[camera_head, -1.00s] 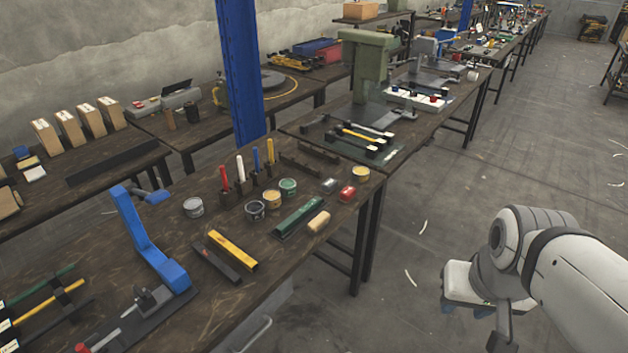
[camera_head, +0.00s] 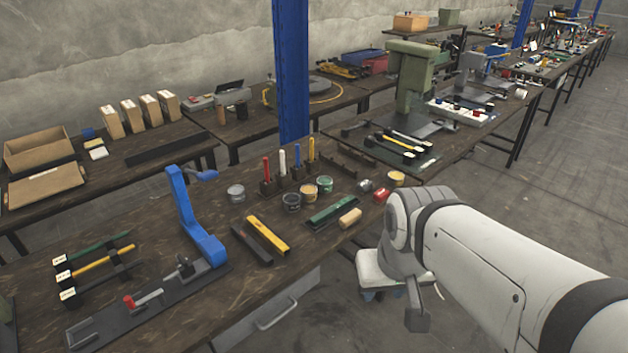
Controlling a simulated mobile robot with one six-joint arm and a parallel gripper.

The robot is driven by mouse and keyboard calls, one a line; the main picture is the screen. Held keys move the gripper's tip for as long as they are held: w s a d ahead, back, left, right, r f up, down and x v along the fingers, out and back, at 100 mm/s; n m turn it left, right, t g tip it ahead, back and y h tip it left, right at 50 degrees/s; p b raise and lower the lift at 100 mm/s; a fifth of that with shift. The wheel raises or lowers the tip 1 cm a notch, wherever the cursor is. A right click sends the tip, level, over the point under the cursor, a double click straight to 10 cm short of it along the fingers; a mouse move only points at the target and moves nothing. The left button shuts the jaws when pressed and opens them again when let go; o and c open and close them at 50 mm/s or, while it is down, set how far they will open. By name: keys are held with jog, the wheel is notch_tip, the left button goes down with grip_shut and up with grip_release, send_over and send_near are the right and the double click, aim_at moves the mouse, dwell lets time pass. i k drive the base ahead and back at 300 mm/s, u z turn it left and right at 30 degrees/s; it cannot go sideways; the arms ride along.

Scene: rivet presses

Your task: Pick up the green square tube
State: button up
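A green square tube (camera_head: 332,212) lies on the wooden workbench (camera_head: 225,305), near the bench's right edge. A yellow square tube (camera_head: 268,235) and a black one (camera_head: 251,243) lie to its left. Another green bar (camera_head: 103,247) rests in a rack at the left, beside a yellow bar. My arm comes in from the right, and my gripper (camera_head: 394,292) hangs beyond the bench's right edge, apart from the green tube. Its fingers are mostly hidden behind the wrist, so I cannot see whether they are open.
A tan block (camera_head: 350,218), a red tin (camera_head: 381,195) and several paint cans stand close around the green tube. Upright markers (camera_head: 282,163) stand behind it. A blue lever press (camera_head: 191,222) stands at left, and a blue post (camera_head: 291,70) rises behind the bench.

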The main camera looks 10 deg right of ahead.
aim_at(344, 202)
jog(key=z, duration=0.05)
jog(key=i, duration=1)
jog(key=u, duration=0.1)
